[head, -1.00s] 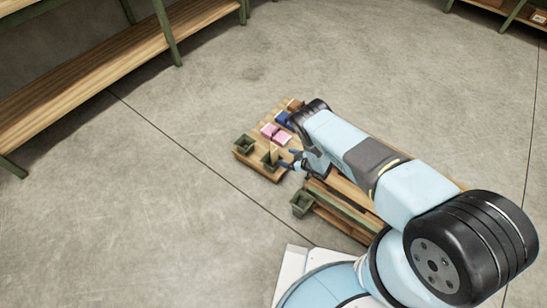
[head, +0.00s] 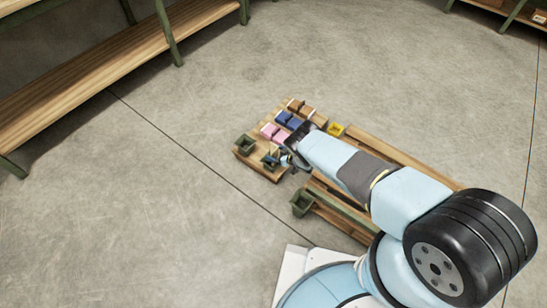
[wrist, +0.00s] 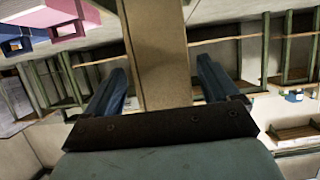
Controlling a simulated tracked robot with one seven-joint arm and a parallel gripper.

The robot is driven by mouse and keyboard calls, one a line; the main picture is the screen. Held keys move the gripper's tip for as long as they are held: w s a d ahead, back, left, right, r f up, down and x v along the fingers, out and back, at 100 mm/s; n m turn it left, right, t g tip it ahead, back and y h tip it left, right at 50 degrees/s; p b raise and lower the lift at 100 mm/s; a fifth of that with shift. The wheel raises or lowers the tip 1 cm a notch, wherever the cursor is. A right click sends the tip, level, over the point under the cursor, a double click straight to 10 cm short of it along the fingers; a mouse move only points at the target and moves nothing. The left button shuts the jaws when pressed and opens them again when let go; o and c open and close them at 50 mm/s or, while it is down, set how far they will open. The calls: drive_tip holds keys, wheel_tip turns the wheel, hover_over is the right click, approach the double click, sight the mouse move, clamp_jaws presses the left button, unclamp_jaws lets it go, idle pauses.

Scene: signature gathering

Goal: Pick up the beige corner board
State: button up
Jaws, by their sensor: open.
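The beige corner board (wrist: 160,35) runs up the middle of the wrist view, between the two blue fingers of my gripper (wrist: 160,65). The gripper is open, with a narrow gap showing on each side of the board. In the head view my gripper (head: 276,158) is low over the near part of a wooden pallet (head: 243,156), at a small dark green bin (head: 268,164). There the gripper and wrist hide most or all of the board, so its lower end cannot be seen.
Pink boxes (head: 273,132), blue boxes (head: 289,120) and brown boxes (head: 300,107) sit close by on the pallet. Another green bin (head: 245,144) stands to the left, and a third (head: 302,203) nearer me. A yellow item (head: 336,129) lies right. Floor (head: 150,200) on the left is clear.

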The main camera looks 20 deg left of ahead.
drive_tip(key=shift+c, duration=0.3)
drive_tip(key=c, duration=1.3)
